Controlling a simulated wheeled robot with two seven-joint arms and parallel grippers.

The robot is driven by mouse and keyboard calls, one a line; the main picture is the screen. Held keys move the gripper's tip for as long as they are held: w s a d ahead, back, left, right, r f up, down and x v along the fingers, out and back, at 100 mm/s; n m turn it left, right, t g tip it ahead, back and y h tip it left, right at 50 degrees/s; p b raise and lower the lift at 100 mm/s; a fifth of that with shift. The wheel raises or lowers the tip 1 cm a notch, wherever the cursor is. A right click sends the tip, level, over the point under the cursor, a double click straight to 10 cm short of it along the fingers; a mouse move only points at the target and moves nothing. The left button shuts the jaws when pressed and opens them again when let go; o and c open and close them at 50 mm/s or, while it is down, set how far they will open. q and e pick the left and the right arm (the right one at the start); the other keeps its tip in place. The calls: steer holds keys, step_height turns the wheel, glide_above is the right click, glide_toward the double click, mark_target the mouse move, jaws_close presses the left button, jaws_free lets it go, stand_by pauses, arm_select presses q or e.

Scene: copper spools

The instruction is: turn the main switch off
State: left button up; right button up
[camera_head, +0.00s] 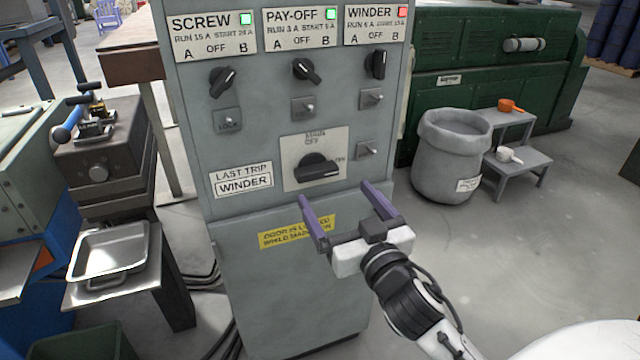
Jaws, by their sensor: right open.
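The main switch (317,170) is a black rotary handle on a pale plate marked MAIN, OFF and ON. It sits low on the front of the grey control cabinet (220,160). Its handle lies about level, its pale line towards the ON mark at the right. My right gripper (338,192) is open and empty, its two purple fingers apart. It is just below and in front of the switch, the fingertips on either side of it in the picture. I cannot tell whether they touch the cabinet. My left gripper is not in view.
Above are three selector knobs: SCREW (221,82), PAY-OFF (306,71) and WINDER (377,64). The SCREW and PAY-OFF lamps are green, the WINDER lamp (402,12) red. A grey bin (452,165) and step stand (520,161) are at right. A metal tray (110,252) is at left.

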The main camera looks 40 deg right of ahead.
mark_target(319, 174)
steer(key=x, duration=0.9)
steer(key=shift+w+f+p, duration=0.1)
steer(key=shift+w+p, duration=0.1)
steer(key=shift+p, duration=0.1)
steer(key=shift+c, duration=0.2)
steer(key=c, duration=1)
